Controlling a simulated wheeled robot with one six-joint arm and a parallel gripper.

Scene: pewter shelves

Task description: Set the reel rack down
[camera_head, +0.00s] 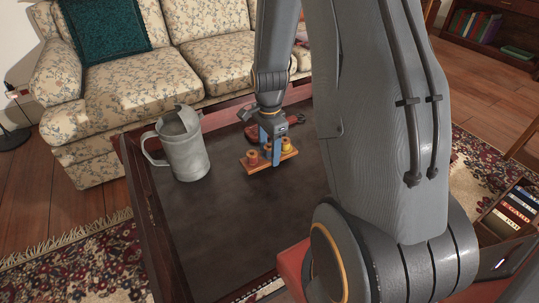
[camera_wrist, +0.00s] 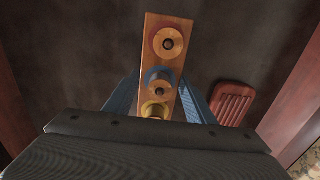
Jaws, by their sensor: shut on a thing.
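The reel rack (camera_head: 284,160) is a narrow wooden board with several upright reels, showing red, blue and yellow thread. It also shows in the wrist view (camera_wrist: 168,22), pointing away from me, its near end hidden behind the gripper body. My gripper (camera_head: 265,152) points down and is shut on the rack near its middle, with blue fingers on either side, as the wrist view shows (camera_wrist: 163,98). The rack is over the dark tabletop (camera_head: 215,225). I cannot tell whether its underside touches the surface.
A grey metal jug (camera_head: 182,146) stands on the table left of the rack. A reddish-brown slatted object (camera_wrist: 232,103) lies right of the rack in the wrist view. The table has a raised wooden rim (camera_head: 150,225). A floral sofa (camera_head: 110,98) stands behind. The table's front left is clear.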

